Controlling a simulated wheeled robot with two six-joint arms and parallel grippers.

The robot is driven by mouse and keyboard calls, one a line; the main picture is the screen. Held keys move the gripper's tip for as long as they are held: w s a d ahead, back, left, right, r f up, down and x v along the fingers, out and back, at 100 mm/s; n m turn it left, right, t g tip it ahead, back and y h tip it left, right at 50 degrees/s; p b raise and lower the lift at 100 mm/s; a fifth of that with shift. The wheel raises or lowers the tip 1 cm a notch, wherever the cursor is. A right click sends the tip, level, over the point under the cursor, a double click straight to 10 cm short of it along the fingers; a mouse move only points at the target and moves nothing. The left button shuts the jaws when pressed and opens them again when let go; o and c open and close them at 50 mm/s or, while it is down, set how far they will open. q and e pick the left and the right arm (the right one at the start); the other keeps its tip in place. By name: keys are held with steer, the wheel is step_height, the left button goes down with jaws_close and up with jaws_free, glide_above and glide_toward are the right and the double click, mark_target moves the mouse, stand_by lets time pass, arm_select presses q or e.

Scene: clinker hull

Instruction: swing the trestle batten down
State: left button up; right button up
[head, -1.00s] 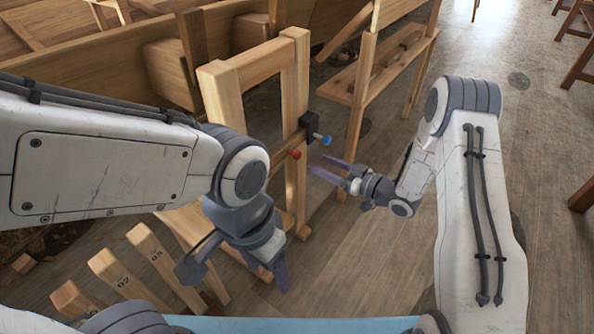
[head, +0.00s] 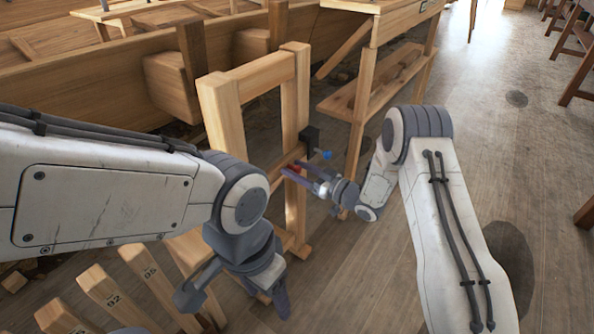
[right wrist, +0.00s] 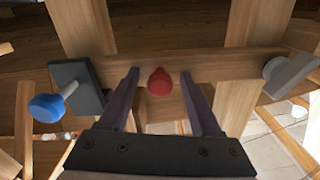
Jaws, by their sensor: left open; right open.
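The wooden trestle (head: 264,75) stands upright in front of the hull. Its batten (right wrist: 235,65) runs across the frame in the right wrist view, with a red knob (right wrist: 160,82) on its face. A blue knob (head: 327,155) sticks out of a dark block (head: 310,141) on the right post. My left gripper (head: 235,296) is open and empty, low before the trestle.
Several numbered wooden posts (head: 115,298) stand at lower left, near my left gripper. A wooden bench (head: 385,80) with a lower shelf stands right of the trestle. The hull planking (head: 90,75) lies behind. Bare floor (head: 400,285) is free at the right.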

jaws_close()
stand_by(1.4)
